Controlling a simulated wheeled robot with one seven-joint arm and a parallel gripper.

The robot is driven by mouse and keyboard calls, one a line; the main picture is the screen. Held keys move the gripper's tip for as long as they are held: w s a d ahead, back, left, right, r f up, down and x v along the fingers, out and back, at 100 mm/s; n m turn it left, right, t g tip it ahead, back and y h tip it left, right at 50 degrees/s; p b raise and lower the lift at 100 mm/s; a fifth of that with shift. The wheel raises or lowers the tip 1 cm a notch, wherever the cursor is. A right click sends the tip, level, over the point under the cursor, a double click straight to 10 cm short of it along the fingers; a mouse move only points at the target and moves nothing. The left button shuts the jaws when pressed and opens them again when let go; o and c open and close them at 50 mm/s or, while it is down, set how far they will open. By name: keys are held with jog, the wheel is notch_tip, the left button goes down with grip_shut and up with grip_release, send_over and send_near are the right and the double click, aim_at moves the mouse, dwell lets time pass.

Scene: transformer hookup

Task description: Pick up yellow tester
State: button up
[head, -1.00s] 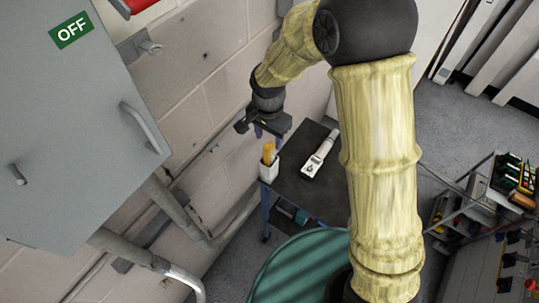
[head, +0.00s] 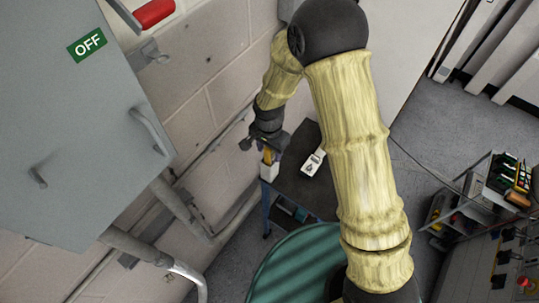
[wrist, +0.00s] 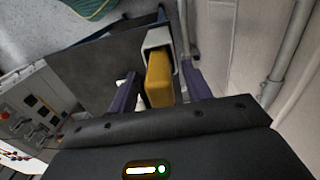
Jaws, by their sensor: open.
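The yellow tester (wrist: 159,78) stands upright in a white holder (wrist: 157,38) at the table's edge. In the wrist view it lies between the two purple fingers of my gripper (wrist: 160,90), which are apart, with a gap on the right side. In the head view the yellow tester (head: 267,156) shows just below my gripper (head: 266,148), above the white holder (head: 269,171). How deep the fingers reach along the tester is hard to tell.
A dark table (head: 300,187) carries a white handheld device (head: 314,162) beside the holder. A block wall with pipes (head: 205,155) runs close on the left. A grey cabinet (head: 85,120) marked OFF is nearer. A tool cart (head: 480,190) stands at the right.

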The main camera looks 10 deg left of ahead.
jog(key=shift+f, duration=1)
jog(key=shift+w, duration=0.1)
jog(key=c, duration=1.1)
